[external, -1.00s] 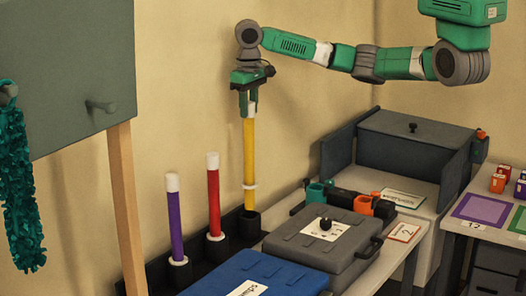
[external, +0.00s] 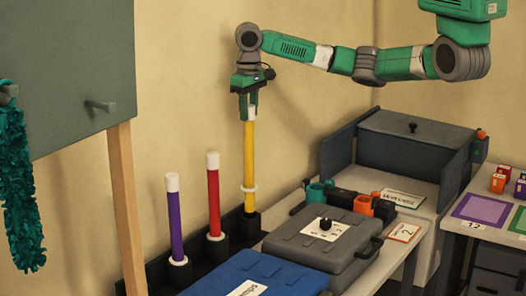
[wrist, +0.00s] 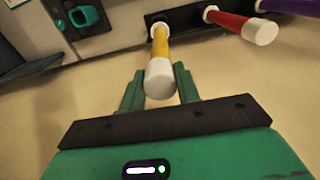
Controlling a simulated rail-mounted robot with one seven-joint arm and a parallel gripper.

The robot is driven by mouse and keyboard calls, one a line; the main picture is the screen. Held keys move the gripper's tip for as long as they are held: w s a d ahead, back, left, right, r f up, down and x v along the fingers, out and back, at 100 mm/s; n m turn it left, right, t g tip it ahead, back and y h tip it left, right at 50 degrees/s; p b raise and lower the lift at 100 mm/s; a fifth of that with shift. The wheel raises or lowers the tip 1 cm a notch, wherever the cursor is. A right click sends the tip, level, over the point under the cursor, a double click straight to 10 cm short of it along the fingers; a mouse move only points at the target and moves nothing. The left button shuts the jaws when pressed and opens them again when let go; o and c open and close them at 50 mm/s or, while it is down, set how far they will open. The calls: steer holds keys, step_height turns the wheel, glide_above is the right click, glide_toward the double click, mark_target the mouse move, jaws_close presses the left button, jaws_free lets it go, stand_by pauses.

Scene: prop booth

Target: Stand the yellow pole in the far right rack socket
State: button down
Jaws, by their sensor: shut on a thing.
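The yellow pole (external: 249,152) hangs upright in my gripper (external: 246,108), which is shut on its white top end. In the wrist view the white cap of the yellow pole (wrist: 160,78) sits between the two fingers of my gripper (wrist: 160,84). The pole's lower end meets the mouth of the far right socket (external: 250,226) of the black rack (external: 157,272). Its white collar (external: 249,188) is clearly above the socket rim. Whether the tip is inside the socket is hard to tell.
A red pole (external: 214,200) and a purple pole (external: 176,225) stand in the other sockets, collars down on the rims. A grey case (external: 300,240) and a blue case (external: 235,275) lie in front of the rack. A green board (external: 70,70) stands at left.

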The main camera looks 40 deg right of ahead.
mark_target(249, 133)
steer(key=shift+f+b, duration=0.65)
steer(key=shift+f, duration=3.1)
steer(key=c, duration=0.9)
jaws_free()
steer(key=shift+c, duration=0.2)
steer(key=shift+r, duration=0.1)
step_height(249, 133, up, 8)
steer(key=shift+f+p, duration=0.15)
steer(key=shift+p, duration=0.15)
